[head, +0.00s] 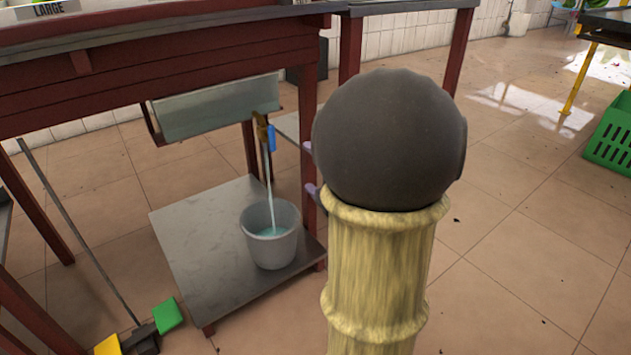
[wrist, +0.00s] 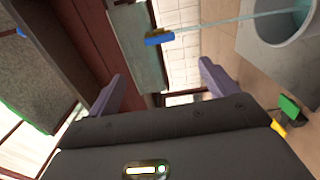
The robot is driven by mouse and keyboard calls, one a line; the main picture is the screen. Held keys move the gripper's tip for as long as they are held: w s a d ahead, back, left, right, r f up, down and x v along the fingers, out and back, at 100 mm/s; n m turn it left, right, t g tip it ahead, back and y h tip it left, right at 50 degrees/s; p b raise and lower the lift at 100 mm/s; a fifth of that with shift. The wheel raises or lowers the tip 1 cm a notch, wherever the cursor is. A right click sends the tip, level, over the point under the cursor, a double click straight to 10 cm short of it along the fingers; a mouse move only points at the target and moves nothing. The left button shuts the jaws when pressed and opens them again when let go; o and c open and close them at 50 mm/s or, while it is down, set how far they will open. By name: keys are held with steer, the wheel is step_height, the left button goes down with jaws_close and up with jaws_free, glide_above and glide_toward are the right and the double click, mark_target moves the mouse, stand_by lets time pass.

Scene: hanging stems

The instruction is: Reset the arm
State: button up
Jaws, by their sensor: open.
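My gripper (wrist: 160,69) is open and empty in the wrist view, its two purple fingers spread wide apart. In the head view only the purple tips of my gripper (head: 309,168) show, just left of the large dark ball-shaped part of my arm. That part and the yellowish ribbed link below it hide the rest of the gripper. The fingers point toward the dark red table frame, near a tap with a blue handle (head: 271,138). The tap also shows in the wrist view (wrist: 158,39), beyond the fingers and apart from them.
Water runs from the tap into a grey bucket (head: 270,249) on a low metal shelf (head: 190,240). A dark red table (head: 110,84) with a hanging metal basin (head: 215,108) stands at left. A green crate (head: 610,135) is at far right. Tiled floor between is mostly clear.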

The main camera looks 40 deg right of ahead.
steer(key=shift+s+r, duration=0.1)
stand_by(0.6)
steer(key=w+a+r+m+g+h+p, duration=0.35)
steer(key=r+m+g+p, duration=0.2)
steer(key=m+p, duration=0.7)
steer(key=s+a+r+m+g+y+p, duration=0.1)
steer(key=s+a+r+m+g+p, duration=0.2)
steer(key=s+a+g+p, duration=0.4)
steer(key=s+a+r+m+g+y+p, duration=0.25)
steer(key=s+a+p, duration=0.25)
steer(key=a+p, duration=0.4)
step_height(320, 180, up, 38)
steer(key=d+p, duration=0.1)
steer(key=p, duration=3.7)
steer(key=shift+m+h, duration=0.3)
steer(key=shift+f, duration=0.15)
